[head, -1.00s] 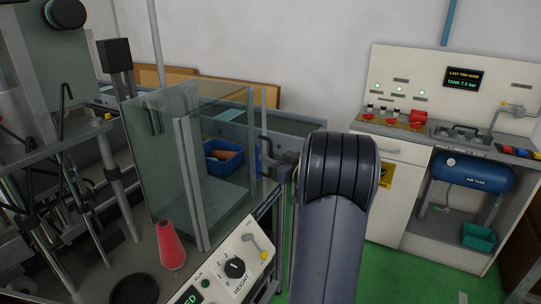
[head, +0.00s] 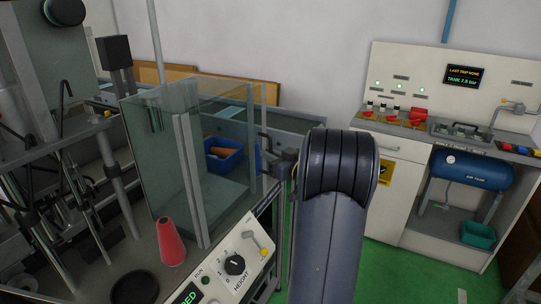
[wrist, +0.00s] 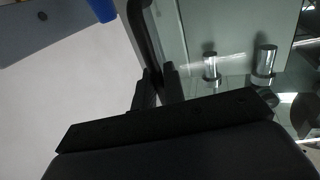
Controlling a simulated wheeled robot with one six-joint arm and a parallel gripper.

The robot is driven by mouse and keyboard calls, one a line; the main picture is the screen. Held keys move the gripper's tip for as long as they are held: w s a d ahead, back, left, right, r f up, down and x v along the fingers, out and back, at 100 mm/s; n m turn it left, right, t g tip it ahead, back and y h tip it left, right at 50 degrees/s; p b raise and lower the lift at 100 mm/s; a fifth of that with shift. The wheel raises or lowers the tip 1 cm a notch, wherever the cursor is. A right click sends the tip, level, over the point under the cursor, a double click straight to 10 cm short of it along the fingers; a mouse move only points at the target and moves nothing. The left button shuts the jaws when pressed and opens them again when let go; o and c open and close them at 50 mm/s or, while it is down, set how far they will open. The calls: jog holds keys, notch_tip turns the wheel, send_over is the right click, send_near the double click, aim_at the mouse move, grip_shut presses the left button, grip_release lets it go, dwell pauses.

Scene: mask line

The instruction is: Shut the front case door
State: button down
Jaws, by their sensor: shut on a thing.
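The front case door is a clear glass panel (head: 222,118) in the head view, standing upright on the case at the machine's right side. Its dark bar handle (head: 262,141) sits near the panel's right edge. My gripper (head: 268,163) is at that handle, partly hidden by my own arm. In the wrist view the black handle (wrist: 140,32) runs down between the fingertips of my gripper (wrist: 158,80), which is shut on it. The glass (wrist: 225,25) lies just right of it there. How far the door stands from its frame cannot be told.
A blue bin (head: 222,163) with orange-brown contents shows through the glass. A red cone (head: 170,243) and a control panel (head: 228,265) with a dial stand at the front. A white bench (head: 408,190) with a blue air tank (head: 473,170) is at the right; green floor lies before it.

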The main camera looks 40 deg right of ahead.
aim_at(263, 170)
jog(key=shift+w+f, duration=0.1)
jog(key=shift+w+a+f+b, duration=0.2)
jog(key=shift+w+b, duration=0.3)
jog(key=shift+b, duration=0.6)
jog(key=shift+w+a+b, duration=0.1)
jog(key=shift+w+b, duration=0.75)
jog(key=shift+b, duration=0.3)
jog(key=shift+r, duration=0.4)
jog(key=c, duration=1.6)
grip_release()
jog(key=shift+w+a, duration=0.1)
jog(key=shift+w, duration=0.1)
jog(key=shift+c, duration=0.2)
